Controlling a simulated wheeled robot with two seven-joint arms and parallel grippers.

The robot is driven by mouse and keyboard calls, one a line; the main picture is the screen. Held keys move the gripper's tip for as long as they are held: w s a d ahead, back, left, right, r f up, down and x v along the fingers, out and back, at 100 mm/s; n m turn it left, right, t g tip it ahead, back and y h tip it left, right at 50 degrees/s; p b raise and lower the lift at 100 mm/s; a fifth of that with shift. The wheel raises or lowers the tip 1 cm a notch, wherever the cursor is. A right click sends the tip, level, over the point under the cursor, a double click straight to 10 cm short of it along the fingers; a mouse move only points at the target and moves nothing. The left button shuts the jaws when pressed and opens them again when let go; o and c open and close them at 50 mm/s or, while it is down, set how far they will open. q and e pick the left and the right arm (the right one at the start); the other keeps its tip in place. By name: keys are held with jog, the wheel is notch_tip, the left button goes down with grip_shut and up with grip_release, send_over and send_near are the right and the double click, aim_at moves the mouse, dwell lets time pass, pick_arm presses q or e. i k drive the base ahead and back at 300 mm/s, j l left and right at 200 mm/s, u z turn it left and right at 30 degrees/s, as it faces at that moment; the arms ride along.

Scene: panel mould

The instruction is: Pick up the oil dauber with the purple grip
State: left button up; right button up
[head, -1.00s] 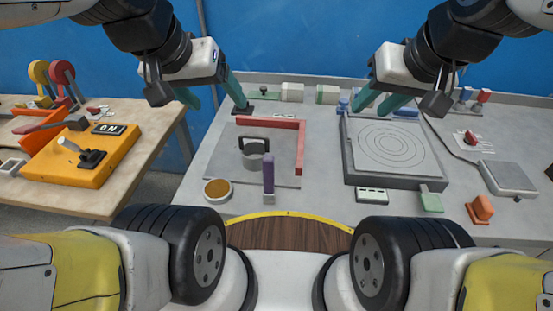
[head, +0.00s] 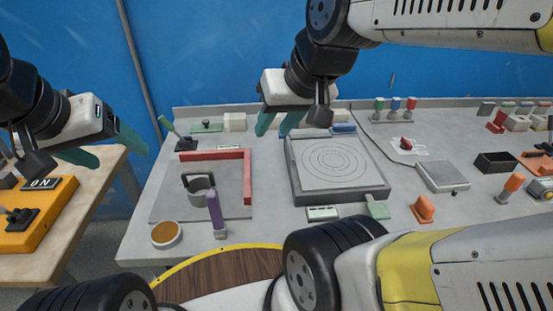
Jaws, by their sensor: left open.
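The oil dauber with the purple grip (head: 214,208) stands upright near the front edge of the grey bench, purple grip on top and a pale foot below. My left gripper (head: 120,158) is open and empty in the air left of the bench, well left of the dauber and higher in the picture. My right gripper (head: 273,133) has its two teal fingers apart with nothing between them. It hangs above the back of the bench, right of the dauber. Neither gripper touches the dauber.
An amber-filled round dish (head: 166,234) lies left of the dauber. Behind it are a grey cup (head: 198,188) with a dark handle and a red L-shaped bar (head: 247,178). A square plate with rings (head: 335,162) is to the right. A wooden table (head: 95,190) stands left.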

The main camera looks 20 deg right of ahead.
aim_at(219, 232)
jog(key=k+j+u, duration=0.15)
jog(key=k+j, duration=0.55)
jog(key=k, duration=0.05)
